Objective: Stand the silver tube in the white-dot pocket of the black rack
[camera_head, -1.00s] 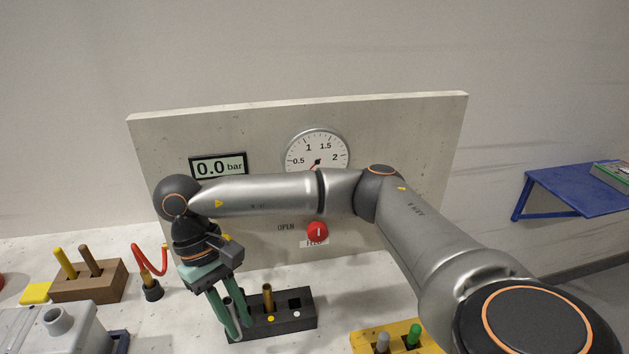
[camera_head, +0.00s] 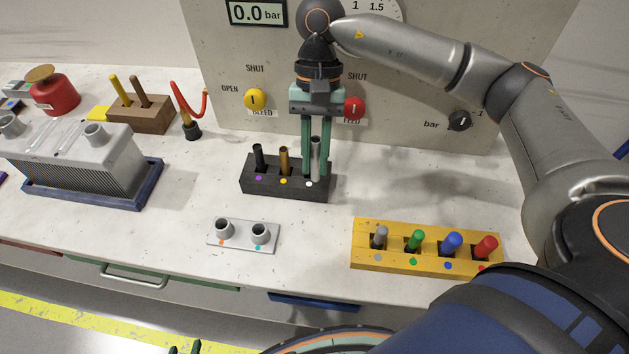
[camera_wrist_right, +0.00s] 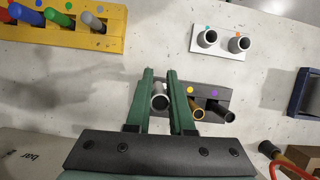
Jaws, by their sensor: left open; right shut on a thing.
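The black rack (camera_head: 270,189) stands on the bench below the panel, with purple, yellow and white dots on its front. A black tube (camera_head: 259,157) stands at the purple dot and a brass tube (camera_head: 284,160) at the yellow dot. My right gripper (camera_head: 316,168) is shut on the silver tube (camera_head: 315,152), holding it upright at the white-dot pocket. The fingers hide the pocket mouth, so I cannot tell how deep the tube sits. The right wrist view shows the silver tube (camera_wrist_right: 160,97) between the fingers. My left gripper (camera_head: 185,348) is open at the bottom edge, only its tips showing.
A yellow rack (camera_head: 362,258) with several coloured pegs stands front right. A small plate with two grey sockets (camera_head: 213,244) lies in front of the black rack. A finned grey box (camera_head: 75,165) and wooden block (camera_head: 150,115) are left. The panel (camera_head: 215,60) stands close behind.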

